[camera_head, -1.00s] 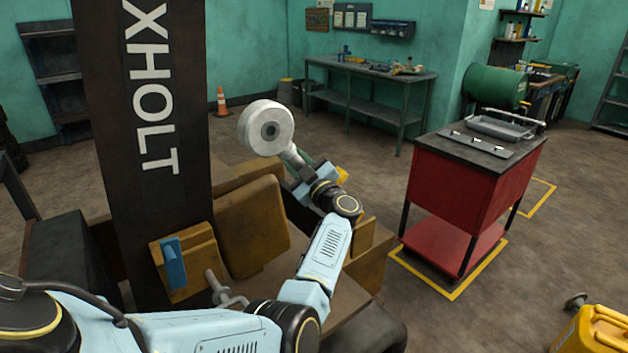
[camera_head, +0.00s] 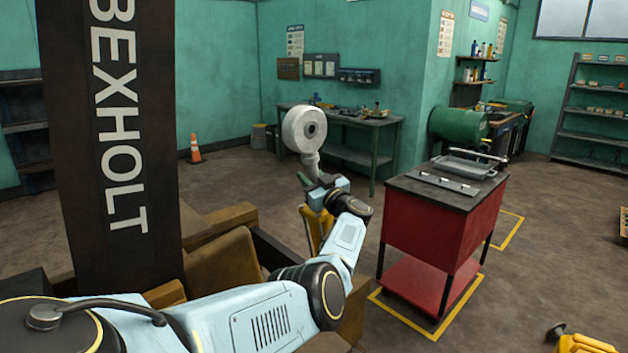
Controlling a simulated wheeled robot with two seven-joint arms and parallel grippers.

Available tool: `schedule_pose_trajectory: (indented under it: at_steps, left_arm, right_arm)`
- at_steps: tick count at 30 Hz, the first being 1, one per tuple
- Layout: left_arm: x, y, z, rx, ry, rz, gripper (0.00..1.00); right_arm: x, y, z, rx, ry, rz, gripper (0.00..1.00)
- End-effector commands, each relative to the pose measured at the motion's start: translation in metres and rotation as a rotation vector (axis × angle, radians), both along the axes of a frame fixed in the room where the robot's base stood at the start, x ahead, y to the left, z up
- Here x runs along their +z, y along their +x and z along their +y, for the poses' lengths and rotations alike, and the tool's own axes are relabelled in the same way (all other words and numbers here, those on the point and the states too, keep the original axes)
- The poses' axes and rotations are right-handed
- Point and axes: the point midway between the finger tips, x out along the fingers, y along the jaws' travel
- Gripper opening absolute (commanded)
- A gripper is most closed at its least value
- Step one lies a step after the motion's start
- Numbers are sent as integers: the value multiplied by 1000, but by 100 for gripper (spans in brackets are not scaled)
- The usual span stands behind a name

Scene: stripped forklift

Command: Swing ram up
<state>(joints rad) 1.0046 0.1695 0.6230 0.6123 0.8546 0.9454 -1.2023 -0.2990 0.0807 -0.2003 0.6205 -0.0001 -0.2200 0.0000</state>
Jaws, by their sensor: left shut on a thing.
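The ram shows as a large pale grey round eye end (camera_head: 304,131) with a short grey neck below it, standing nearly upright right of the dark mast marked BEXHOLT (camera_head: 113,130). My left gripper (camera_head: 318,187) is at the neck, just below the eye, and is shut on the ram. The fingers are small and partly hidden by my own wrist. The lower part of the ram is hidden behind my left arm. My right gripper is out of view.
A red cart (camera_head: 436,229) with a grey tray (camera_head: 466,167) on top stands to the right of my arm. A yellow object (camera_head: 318,228) shows behind my wrist. Open floor lies beyond, before a green workbench (camera_head: 374,124).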

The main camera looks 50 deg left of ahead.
Motion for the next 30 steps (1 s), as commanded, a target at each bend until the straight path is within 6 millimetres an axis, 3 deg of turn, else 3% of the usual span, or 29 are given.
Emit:
schedule_pose_trajectory:
  at_steps: [1, 9, 10, 15, 24, 30]
  left_arm:
    - [8, 4, -1, -10, 12, 1, 0]
    - [9, 4, -1, -10, 14, 1, 0]
    - [10, 4, -1, -10, 14, 0, 32]
    - [8, 3, -1, -8, 11, -1, 50]
    - [4, 2, -3, -6, 5, 0, 50]
    - [-2, -1, -24, -8, 3, -1, 50]
  right_arm:
    - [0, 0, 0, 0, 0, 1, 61]
    - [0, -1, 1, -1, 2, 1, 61]
    - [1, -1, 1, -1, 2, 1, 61]
    - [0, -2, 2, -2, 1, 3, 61]
    - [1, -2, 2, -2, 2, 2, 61]
    - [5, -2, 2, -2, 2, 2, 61]
